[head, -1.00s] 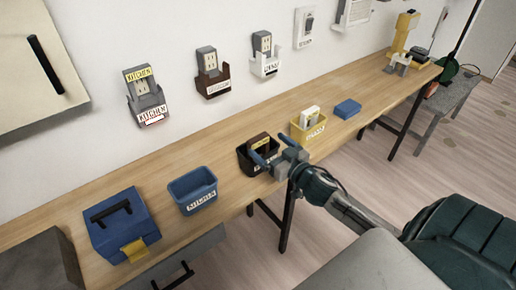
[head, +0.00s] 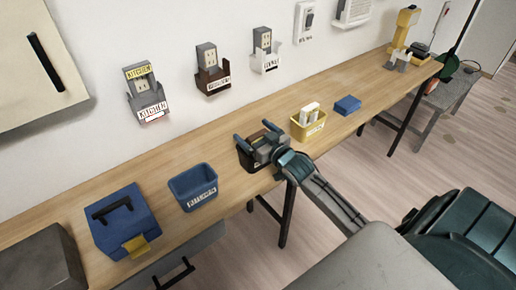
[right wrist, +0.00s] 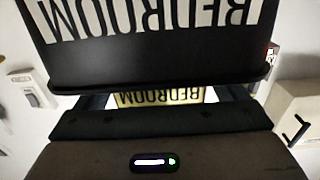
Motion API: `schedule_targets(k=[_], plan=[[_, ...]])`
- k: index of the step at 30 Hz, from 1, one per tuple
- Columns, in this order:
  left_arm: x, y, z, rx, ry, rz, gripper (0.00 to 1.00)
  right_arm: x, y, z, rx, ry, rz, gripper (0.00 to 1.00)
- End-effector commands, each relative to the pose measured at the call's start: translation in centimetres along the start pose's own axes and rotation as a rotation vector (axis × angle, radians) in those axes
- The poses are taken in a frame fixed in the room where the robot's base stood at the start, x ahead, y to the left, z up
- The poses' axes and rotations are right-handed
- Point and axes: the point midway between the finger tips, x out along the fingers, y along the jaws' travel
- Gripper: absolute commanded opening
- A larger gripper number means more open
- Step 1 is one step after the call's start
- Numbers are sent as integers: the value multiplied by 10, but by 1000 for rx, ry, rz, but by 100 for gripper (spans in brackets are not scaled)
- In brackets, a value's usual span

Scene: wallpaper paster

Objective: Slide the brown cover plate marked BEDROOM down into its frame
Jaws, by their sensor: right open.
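The brown cover plate (head: 258,136) stands in a black bin (head: 243,160) on the bench, mostly hidden by my right gripper. Its yellow BEDROOM label shows upside down in the right wrist view (right wrist: 165,97). My right gripper (head: 256,132) is open over the bin, with its two blue fingers on either side of the plate; I cannot tell whether they touch it. The bin's BEDROOM label shows large in the right wrist view (right wrist: 150,45). The brown frame (head: 212,82) is on the wall around a grey outlet, with a white label. My left gripper is not in view.
A kitchen frame (head: 149,102) and a white frame (head: 264,62) flank the brown frame on the wall. A blue bin (head: 193,190), a blue toolbox (head: 122,222), a yellow bin (head: 309,127) and a blue block (head: 347,105) stand on the bench (head: 215,135).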

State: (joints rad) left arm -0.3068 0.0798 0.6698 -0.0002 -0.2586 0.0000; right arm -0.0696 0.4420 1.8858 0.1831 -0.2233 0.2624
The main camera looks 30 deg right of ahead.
Motion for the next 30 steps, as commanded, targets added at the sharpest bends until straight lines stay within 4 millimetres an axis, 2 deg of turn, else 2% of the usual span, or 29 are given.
schedule_targets(k=[8, 15, 18, 25, 30], plan=[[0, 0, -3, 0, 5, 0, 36, 2, 0, 0, 0, 1, -1, 93], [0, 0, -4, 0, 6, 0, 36, 2, 0, 0, 0, 1, -1, 48], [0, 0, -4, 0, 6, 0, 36, 2, 0, -1, 0, 1, -1, 32], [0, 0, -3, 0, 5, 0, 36, 2, 0, -3, -1, 2, -1, 32], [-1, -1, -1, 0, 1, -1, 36, 2, 0, -26, -3, 5, -3, 32]])
